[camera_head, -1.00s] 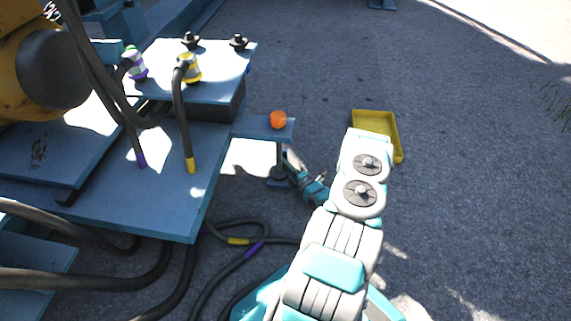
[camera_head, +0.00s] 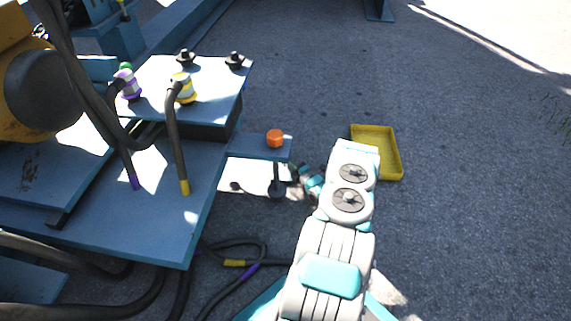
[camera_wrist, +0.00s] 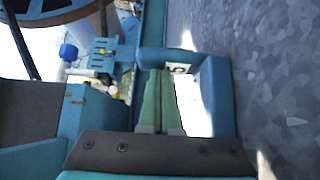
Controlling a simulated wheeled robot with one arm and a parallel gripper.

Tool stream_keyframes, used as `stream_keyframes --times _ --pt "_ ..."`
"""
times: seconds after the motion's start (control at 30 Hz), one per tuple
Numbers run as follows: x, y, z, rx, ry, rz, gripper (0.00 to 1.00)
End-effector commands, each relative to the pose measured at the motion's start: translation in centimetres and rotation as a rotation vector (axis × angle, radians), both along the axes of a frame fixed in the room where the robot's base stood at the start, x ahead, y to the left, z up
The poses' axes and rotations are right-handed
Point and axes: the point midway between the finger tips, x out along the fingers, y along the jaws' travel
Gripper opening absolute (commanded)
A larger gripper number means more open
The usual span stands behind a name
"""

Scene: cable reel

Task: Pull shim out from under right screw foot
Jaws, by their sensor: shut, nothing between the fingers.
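The right screw foot (camera_head: 277,190) is a dark round pad on a thin spindle below the orange cap (camera_head: 275,138) of the blue outrigger arm. I cannot make out the shim under it at this moment. My gripper (camera_head: 297,170) is just right of the spindle in the head view, partly hidden by my own arm. In the wrist view my gripper (camera_wrist: 160,128) shows long greenish fingers close together, shut, with nothing seen between them. A blue frame-like shape around a bright patch lies beyond them; I cannot tell what it is.
A shallow yellow tray (camera_head: 399,165) lies on the asphalt right of my arm and looks empty. The blue reel platform (camera_head: 110,222) fills the left, with hoses on it. Dark hoses (camera_head: 235,263) lie on the ground in front. Asphalt to the right is open.

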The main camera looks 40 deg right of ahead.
Motion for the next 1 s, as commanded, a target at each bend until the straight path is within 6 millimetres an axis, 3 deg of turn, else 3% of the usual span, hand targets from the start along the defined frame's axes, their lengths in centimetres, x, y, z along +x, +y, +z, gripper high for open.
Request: stream_keyframes --times 0.3,1.0 --pt "2.5 -2.9 0.1 -0.003 -0.001 -0.001 0.00" --pt "2.9 -3.3 0.1 0.000 -0.001 -0.001 0.00"
